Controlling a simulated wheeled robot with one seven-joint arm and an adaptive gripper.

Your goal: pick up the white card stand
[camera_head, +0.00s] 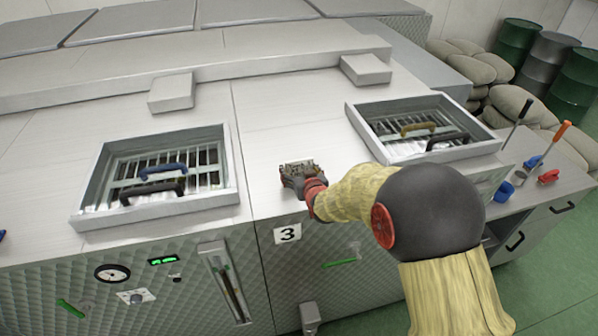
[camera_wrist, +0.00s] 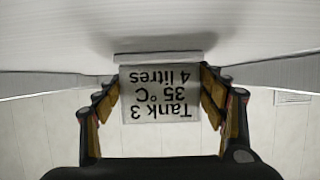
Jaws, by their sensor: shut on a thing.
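The white card stand (camera_wrist: 160,95) is between my gripper's fingers in the wrist view, its printed face upside down and reading "Tank 3, 35 °C, 4 litres". My gripper (camera_wrist: 160,100) has a finger against each side edge of the card and is shut on it. In the head view my gripper (camera_head: 297,172) is over the pale machine top (camera_head: 275,120), between the two sunken trays. There the card is mostly hidden by the fingers. I cannot tell whether the stand's base touches the top.
A left hatch frame (camera_head: 88,190) and a right hatch frame (camera_head: 365,135) hold grates with handles. A plate marked 3 (camera_head: 288,233) is on the front face below my gripper. A side bench (camera_head: 560,185) with tools is at right. The surface behind my gripper is clear.

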